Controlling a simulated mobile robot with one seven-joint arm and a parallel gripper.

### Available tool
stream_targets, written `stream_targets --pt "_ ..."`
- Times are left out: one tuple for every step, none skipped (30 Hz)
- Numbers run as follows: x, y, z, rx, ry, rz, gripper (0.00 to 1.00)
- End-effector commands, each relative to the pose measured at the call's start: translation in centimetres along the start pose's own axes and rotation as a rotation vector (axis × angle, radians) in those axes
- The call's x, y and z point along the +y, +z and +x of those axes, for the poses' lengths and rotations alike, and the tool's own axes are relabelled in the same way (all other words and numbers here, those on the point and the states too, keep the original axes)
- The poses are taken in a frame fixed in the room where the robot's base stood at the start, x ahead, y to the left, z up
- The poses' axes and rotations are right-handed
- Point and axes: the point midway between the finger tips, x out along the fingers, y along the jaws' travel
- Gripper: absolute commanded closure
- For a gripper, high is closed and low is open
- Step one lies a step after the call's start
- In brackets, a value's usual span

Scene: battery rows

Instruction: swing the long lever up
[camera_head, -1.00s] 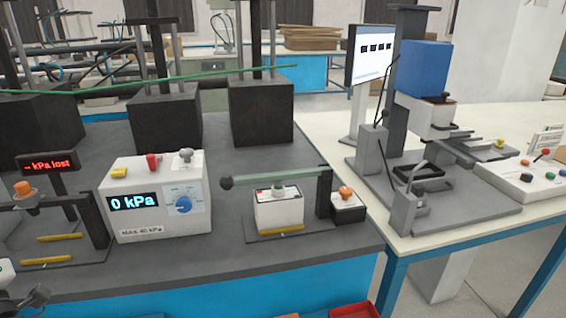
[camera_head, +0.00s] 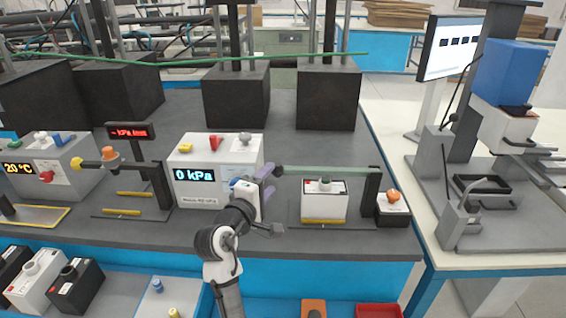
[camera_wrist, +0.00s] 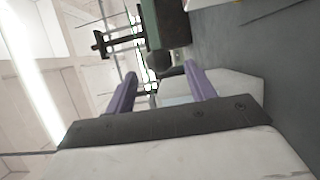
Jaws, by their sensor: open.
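The long lever (camera_head: 325,171) is a pale green bar, about level, running from a dark post (camera_head: 371,190) on the right to a dark round knob (camera_head: 278,171) at its left end. It passes above a white battery (camera_head: 324,203) on a grey plate. My gripper (camera_head: 270,180), with purple fingers, is open at the knob end, in front of the white 0 kPa box. In the wrist view the knob (camera_wrist: 159,63) shows between and near the tips of my open fingers (camera_wrist: 160,75). Whether either finger touches it I cannot tell.
A shorter lever with a yellow knob (camera_head: 77,163) is at the left. The white 0 kPa box (camera_head: 200,170) stands close behind my gripper. A small box with an orange button (camera_head: 393,196) is right of the post. Dark blocks (camera_head: 329,97) stand behind.

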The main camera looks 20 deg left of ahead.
Motion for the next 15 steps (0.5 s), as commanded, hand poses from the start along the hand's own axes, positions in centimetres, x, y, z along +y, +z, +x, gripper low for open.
stream_targets --pt "0.4 0.1 1.2 -0.003 -0.001 -0.001 0.45" --pt "0.4 0.1 1.9 -0.003 -0.001 -0.001 0.45" --pt "0.3 0.1 2.7 -0.002 -0.001 0.000 0.45" --pt "0.3 0.0 3.2 -0.002 -0.001 0.000 0.45" --pt "0.3 0.0 3.8 -0.001 -0.001 0.000 0.45" --pt "0.3 0.0 4.5 -0.001 0.000 0.001 0.45" --pt "0.3 0.0 5.0 -0.001 -0.001 0.001 0.45" --pt "0.3 0.0 5.4 -0.001 0.000 0.001 0.45" --pt "0.2 0.0 6.0 -0.001 0.000 0.001 0.45" --pt "0.2 0.0 6.3 -0.001 0.000 0.001 0.45" --pt "0.2 0.0 6.6 0.000 0.001 0.001 0.45" --pt "0.2 0.0 6.9 0.000 0.001 0.002 0.45" --pt "0.2 0.0 7.1 0.000 0.000 0.002 0.45" --pt "0.1 0.0 7.3 0.000 0.000 0.002 0.45" --pt "0.1 0.0 7.5 0.000 0.001 0.002 0.45"
